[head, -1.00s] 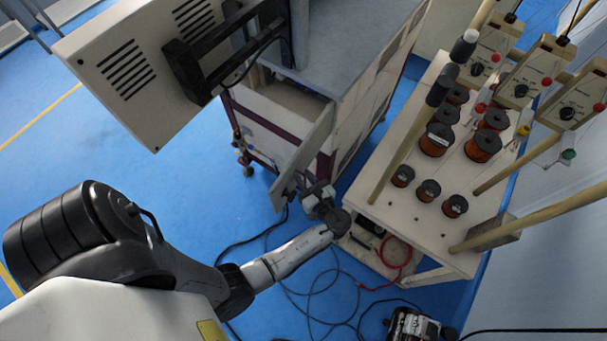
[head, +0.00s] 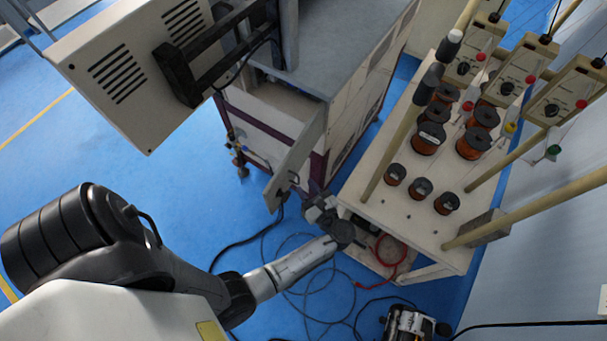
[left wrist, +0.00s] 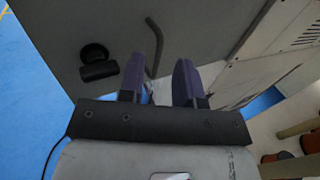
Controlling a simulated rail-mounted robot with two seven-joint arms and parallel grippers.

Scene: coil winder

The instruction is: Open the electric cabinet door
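The electric cabinet (head: 262,108) has a dark purple frame. Its grey door (head: 297,160) stands swung out, and part of the inside shows behind it. In the left wrist view the door's flat grey face (left wrist: 212,35) fills the upper middle. It bears a black round-and-block fitting (left wrist: 97,62) and a thin bent grey rod (left wrist: 155,45). My left gripper (head: 306,192) is beside the door's lower free end. In the left wrist view its two purple fingers (left wrist: 170,70) are apart, with the rod's lower end close to the left finger. Contact cannot be told. My right gripper is not in view.
A white table (head: 410,215) with several copper spools stands close on the right, with poles and control boxes above. A beige box (head: 130,75) hangs at upper left. Cables (head: 300,290) lie on the blue floor, which is open at left.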

